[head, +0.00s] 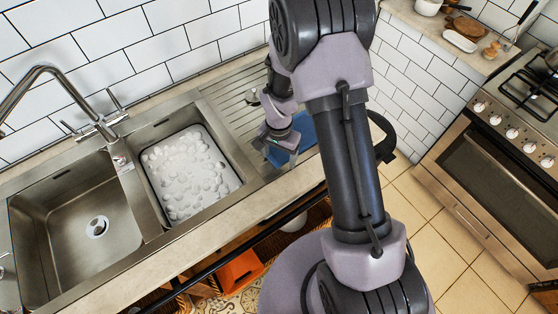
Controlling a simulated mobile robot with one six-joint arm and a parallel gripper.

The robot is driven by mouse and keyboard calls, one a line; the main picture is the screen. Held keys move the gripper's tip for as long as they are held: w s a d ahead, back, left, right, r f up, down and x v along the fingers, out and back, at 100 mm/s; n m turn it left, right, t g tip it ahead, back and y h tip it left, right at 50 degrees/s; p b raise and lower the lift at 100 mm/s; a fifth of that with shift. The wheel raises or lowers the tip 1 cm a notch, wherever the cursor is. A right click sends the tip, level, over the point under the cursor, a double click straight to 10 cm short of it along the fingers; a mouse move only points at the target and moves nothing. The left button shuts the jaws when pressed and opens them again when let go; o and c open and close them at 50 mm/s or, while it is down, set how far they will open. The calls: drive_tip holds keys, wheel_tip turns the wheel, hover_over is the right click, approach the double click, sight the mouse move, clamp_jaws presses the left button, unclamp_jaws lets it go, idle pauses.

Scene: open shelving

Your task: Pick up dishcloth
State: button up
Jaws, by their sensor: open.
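A blue cloth, which looks like the dishcloth (304,130), lies at the front right of the steel draining board, near the counter's front edge. My arm hides its right part. My gripper (277,150) is open and points down at the left part of the cloth. I cannot tell from this view whether the fingers touch the cloth or stay just above it.
A sink basin with white foam (190,172) is left of my gripper. An empty steel basin (75,225) and a tap (60,75) are farther left. A stove (500,150) stands at the right, across a tiled floor (430,225). Open shelving is under the counter.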

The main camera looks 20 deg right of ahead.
drive_tip(key=shift+f, duration=0.3)
drive_tip(key=shift+c, duration=0.3)
clamp_jaws()
wheel_tip(320, 180, up, 30)
drive_tip(key=p, duration=1.8)
drive_tip(key=shift+p, duration=0.3)
